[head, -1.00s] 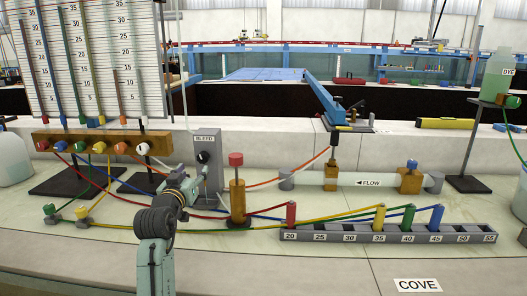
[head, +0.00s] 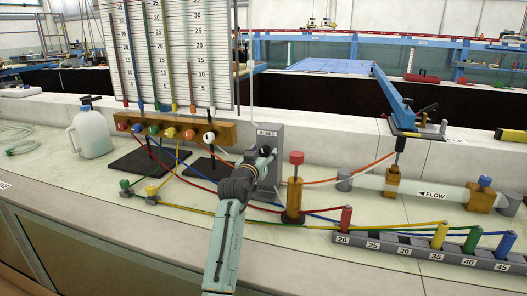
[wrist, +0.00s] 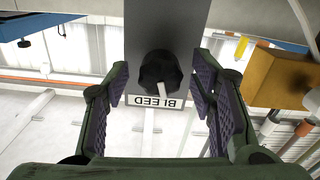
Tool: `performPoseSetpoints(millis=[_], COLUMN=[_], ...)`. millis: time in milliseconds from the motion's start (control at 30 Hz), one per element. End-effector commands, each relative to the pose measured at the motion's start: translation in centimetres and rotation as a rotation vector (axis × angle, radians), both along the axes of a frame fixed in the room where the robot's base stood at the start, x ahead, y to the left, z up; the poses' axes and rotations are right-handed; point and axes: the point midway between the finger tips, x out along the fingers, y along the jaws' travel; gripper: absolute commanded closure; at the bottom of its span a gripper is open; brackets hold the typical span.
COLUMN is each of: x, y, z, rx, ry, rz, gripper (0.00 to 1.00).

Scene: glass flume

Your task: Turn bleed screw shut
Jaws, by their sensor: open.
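The bleed screw is a round black knob (wrist: 160,72) with a pale pointer mark, on a grey upright panel (wrist: 165,25) with a BLEED label (wrist: 157,101), which appears upside down in the wrist view. In the wrist view my gripper (wrist: 162,92) is open, with one ridged pad on each side of the knob. Gaps show on both sides; the exact depth is unclear.
A wooden manifold (head: 226,132) with coloured knobs is left of the panel. A wooden post with a red cap (head: 296,158) stands close on the right. Coloured tubes (head: 200,210) run low across the bench. A white jug (head: 92,132) is at left.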

Motion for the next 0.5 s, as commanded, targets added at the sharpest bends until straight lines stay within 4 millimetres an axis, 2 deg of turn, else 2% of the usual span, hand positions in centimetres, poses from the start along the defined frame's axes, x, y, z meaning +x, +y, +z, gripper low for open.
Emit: performPoseSetpoints(millis=[333, 500], x=[0.37, 0.35], y=[-0.09, -0.07], z=[0.01, 0.01], rx=[0.000, 0.000], ry=[-0.001, -0.001], rz=[0.001, 0.001], gripper=[0.49, 0.60])
